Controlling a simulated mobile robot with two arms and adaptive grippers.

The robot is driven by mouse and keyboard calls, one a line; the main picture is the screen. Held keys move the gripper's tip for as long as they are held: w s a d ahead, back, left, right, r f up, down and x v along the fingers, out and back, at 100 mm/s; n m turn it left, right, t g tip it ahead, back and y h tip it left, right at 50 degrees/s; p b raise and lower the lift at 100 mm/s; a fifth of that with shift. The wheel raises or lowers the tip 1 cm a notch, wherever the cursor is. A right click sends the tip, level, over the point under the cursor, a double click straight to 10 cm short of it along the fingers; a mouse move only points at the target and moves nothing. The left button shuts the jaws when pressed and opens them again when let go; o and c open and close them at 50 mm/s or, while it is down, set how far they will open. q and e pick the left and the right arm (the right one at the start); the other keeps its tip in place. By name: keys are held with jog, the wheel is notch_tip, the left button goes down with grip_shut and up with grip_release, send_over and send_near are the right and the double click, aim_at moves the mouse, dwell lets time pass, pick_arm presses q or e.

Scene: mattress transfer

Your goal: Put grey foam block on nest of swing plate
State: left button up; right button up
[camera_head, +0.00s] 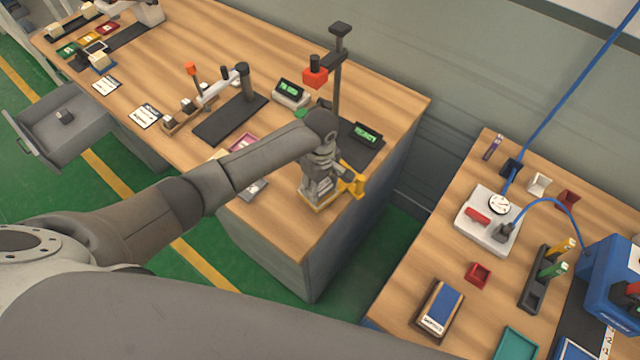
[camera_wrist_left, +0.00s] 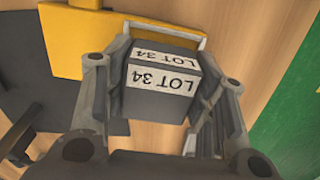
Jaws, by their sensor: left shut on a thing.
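My left gripper (camera_head: 318,194) is at the front right of the long workbench. In the left wrist view the gripper (camera_wrist_left: 165,108) is shut on the grey foam block (camera_wrist_left: 160,100), which has white "LOT 34" labels on two faces. A finger lies on each side of the block. A yellow part, seemingly the swing plate (camera_head: 352,181), stands beside the gripper, and yellow also shows in the left wrist view (camera_wrist_left: 72,38). A yellow edge shows just behind the block. I cannot tell whether the block touches the yellow part. My right gripper is not in view.
A black press-like stand (camera_head: 338,90) with a red part and a green-lit display (camera_head: 366,134) are behind the gripper. A pink tray (camera_head: 243,142) lies to the left. A gap separates the workbench (camera_head: 290,235) from the right-hand table (camera_head: 420,250). An open drawer (camera_head: 65,125) juts out at left.

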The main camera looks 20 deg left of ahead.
pick_arm(q)
jog(key=shift+f, duration=0.4)
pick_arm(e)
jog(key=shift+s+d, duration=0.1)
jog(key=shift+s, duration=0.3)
pick_arm(q)
jog(key=o, duration=0.9)
jog(key=shift+f, duration=0.1)
jog(key=shift+o, duration=0.2)
jog(key=shift+r, duration=0.4)
notch_tip(320, 180, up, 12)
jog(key=shift+f+b, duration=0.25)
jog(key=shift+b, duration=0.35)
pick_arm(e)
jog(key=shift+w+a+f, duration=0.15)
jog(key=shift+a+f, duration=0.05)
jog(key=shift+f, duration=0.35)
